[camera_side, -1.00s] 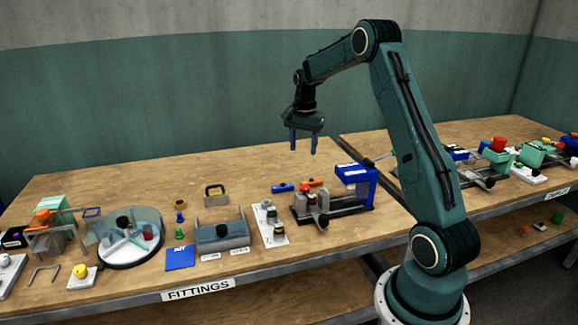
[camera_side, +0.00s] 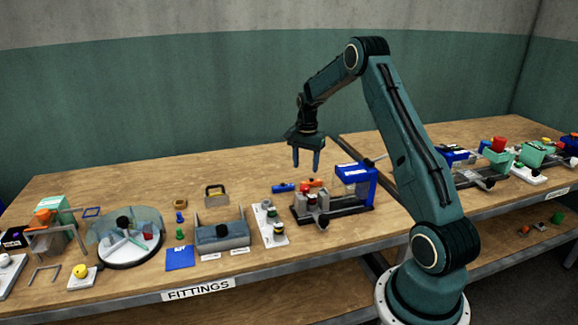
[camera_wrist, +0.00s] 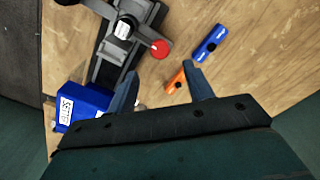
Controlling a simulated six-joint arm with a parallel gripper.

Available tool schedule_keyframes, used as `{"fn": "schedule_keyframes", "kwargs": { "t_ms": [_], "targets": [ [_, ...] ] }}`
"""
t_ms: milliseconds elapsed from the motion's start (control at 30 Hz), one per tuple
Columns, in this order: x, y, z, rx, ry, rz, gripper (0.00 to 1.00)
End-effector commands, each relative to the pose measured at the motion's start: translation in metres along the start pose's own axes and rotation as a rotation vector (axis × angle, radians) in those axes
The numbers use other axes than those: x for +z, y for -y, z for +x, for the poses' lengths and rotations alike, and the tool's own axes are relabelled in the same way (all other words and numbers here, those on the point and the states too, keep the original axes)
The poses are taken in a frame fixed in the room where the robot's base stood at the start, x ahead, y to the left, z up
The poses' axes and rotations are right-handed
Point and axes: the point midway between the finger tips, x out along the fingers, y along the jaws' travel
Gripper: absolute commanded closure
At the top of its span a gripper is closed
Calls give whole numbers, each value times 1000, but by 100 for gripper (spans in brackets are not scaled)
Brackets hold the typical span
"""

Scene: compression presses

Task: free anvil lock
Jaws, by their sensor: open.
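My gripper (camera_side: 306,162) is open and empty in the side view, in the air above the press with the blue head (camera_side: 356,174). In the wrist view my gripper (camera_wrist: 163,84) shows its two fingers apart at the bottom. The press has a dark rail base (camera_side: 338,208) and a grey anvil part near its left end. A red knob (camera_wrist: 160,49) sits beside the rail in the wrist view. A dark round knob (camera_side: 323,221) shows at the rail's front in the side view. I cannot tell which part is the anvil lock.
A blue bar (camera_side: 283,187) and an orange bar (camera_wrist: 176,80) lie behind the press. A white tray with several small pieces (camera_side: 272,224) stands to its left. A glass-covered turntable (camera_side: 128,239) is further left. More presses stand on the right table.

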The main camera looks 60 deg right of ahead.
Motion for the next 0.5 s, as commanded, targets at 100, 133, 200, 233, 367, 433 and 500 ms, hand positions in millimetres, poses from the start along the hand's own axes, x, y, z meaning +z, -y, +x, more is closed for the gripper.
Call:
{"fn": "schedule_keyframes", "kwargs": {
  "t_ms": [100, 133, 200, 233, 367, 433, 500],
  "targets": [
    [0, 0, 20, 3, 2, 0, 48],
    [0, 0, 25, 2, 2, 0, 48],
    [1, 0, 35, 2, 2, 0, 48],
    [0, 0, 40, 2, 2, 0, 48],
    [1, 0, 59, 2, 2, 0, 48],
    [0, 0, 67, 1, 2, 0, 48],
    [0, 0, 74, 1, 1, 0, 48]
  ]
}}
